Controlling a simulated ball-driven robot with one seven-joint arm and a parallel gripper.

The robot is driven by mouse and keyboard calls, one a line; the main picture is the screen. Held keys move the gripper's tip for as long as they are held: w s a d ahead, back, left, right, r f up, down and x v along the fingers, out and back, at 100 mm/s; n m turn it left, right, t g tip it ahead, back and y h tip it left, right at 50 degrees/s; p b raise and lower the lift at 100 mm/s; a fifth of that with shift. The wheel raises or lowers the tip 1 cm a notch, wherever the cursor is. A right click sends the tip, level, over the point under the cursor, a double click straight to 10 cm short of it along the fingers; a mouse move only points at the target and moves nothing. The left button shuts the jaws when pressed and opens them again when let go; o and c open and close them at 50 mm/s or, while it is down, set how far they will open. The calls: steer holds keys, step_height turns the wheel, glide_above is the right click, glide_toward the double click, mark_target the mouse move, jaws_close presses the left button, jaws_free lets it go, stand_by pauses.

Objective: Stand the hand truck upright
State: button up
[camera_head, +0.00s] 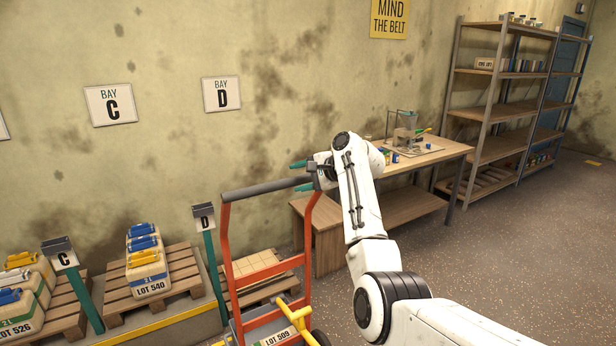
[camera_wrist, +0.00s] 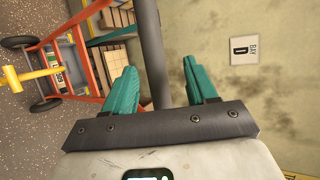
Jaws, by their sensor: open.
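The hand truck (camera_head: 226,250) has orange rails and a dark grey crossbar handle (camera_head: 265,189) on top. Its frame rises in front of the pallets in the head view; how far it leans is hard to tell. A load labelled LOT 509 (camera_head: 276,338) sits low on it, with a yellow handle-like part (camera_head: 298,318). My gripper (camera_head: 300,176) is open at the right end of the handle. In the wrist view, the handle bar (camera_wrist: 150,45) runs between the two teal fingers (camera_wrist: 160,82), with gaps visible. The truck's rails (camera_wrist: 88,60) and wheels show at the left there.
Pallets with lot bags stand at left by posts C (camera_head: 66,256) and D (camera_head: 204,218), behind a yellow-edged kerb. A wooden workbench (camera_head: 430,158) stands behind my arm, with tall shelves (camera_head: 500,110) beyond. The floor at right is clear.

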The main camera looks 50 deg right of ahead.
steer(key=shift+v, duration=1.3)
steer(key=s+a+f+n+g, duration=0.25)
steer(key=s+a+f, duration=0.35)
steer(key=f, duration=0.3)
steer(key=s+a+f+n+g, duration=0.25)
steer(key=s+a+f, duration=0.4)
steer(key=f, duration=0.35)
steer(key=s+a+f+n+g, duration=0.2)
steer(key=s+a+f+n, duration=0.25)
steer(key=a+f, duration=0.35)
steer(key=s+a+f+n+g, duration=0.1)
steer(key=s+a+f+n, duration=0.1)
steer(key=s, duration=0.7)
steer(key=s+a+f+n+g+h, duration=0.1)
steer(key=s+a+f+n+g, duration=0.1)
steer(key=s, duration=0.8)
steer(key=s+a+f+n+g+h, duration=0.1)
steer(key=s+a+n, duration=0.3)
steer(key=s, duration=0.6)
steer(key=shift+a+f+g, duration=0.4)
steer(key=shift+a+f, duration=0.45)
steer(key=shift+a, duration=0.1)
